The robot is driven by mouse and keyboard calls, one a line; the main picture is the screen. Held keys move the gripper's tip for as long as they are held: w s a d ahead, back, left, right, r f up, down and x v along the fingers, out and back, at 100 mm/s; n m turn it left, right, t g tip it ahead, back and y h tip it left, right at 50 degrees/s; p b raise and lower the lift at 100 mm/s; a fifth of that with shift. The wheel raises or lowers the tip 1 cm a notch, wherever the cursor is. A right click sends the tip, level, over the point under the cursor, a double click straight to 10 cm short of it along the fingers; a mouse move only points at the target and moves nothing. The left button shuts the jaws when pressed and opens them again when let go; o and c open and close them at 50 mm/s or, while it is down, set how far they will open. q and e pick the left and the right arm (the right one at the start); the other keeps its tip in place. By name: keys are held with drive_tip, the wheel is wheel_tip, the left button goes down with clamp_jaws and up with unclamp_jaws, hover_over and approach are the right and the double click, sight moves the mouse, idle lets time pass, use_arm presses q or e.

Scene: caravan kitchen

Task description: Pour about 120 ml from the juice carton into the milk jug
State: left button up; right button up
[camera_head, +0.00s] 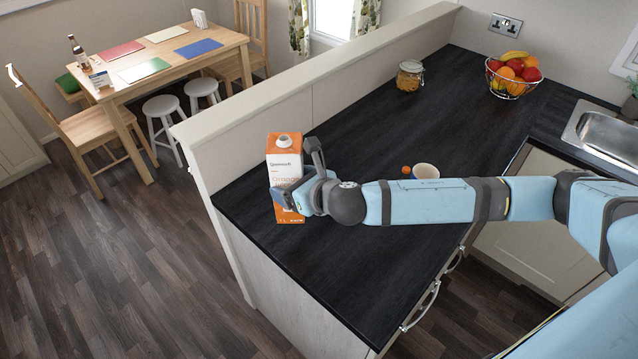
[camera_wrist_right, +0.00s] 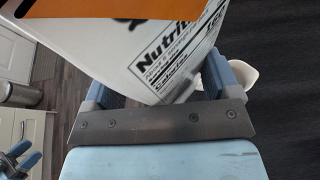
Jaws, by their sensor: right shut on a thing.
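The juice carton (camera_head: 285,170), orange and white with a round spout on top, looks upright at the left end of the dark counter. My right gripper (camera_head: 300,193) is shut on its lower half. I cannot tell whether its base touches the counter. In the right wrist view the carton (camera_wrist_right: 160,45) fills the space between the fingers (camera_wrist_right: 165,92). A small white vessel (camera_head: 425,171), likely the milk jug, stands on the counter right of the carton, partly hidden behind my right arm. My left gripper (camera_wrist_right: 20,158) seems to show at the wrist view's lower left edge.
A small orange object (camera_head: 406,170) lies beside the white vessel. A glass jar (camera_head: 410,76) and a fruit bowl (camera_head: 512,77) stand farther back. A low partition (camera_head: 320,88) edges the counter. The counter's front left part is clear.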

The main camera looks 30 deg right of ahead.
drive_tip(key=shift+w+r+n+y, duration=0.25)
drive_tip(key=shift+w+n+y, duration=0.05)
drive_tip(key=shift+w, duration=0.3)
drive_tip(key=shift+w+d+y+p, duration=0.1)
drive_tip(key=shift+w+y+p, duration=0.15)
drive_tip(key=shift+y+p, duration=0.1)
use_arm(q)
drive_tip(key=shift+s+a+r, duration=0.2)
drive_tip(key=shift+s+a, duration=0.25)
drive_tip(key=shift+s, duration=0.05)
use_arm(e)
drive_tip(key=shift+w+d+f+n+g, duration=0.1)
drive_tip(key=shift+w+d+n+g, duration=0.2)
drive_tip(key=shift+w+d+n, duration=0.3)
use_arm(q)
drive_tip(key=shift+w+r, duration=0.15)
use_arm(e)
drive_tip(key=shift+y, duration=0.35)
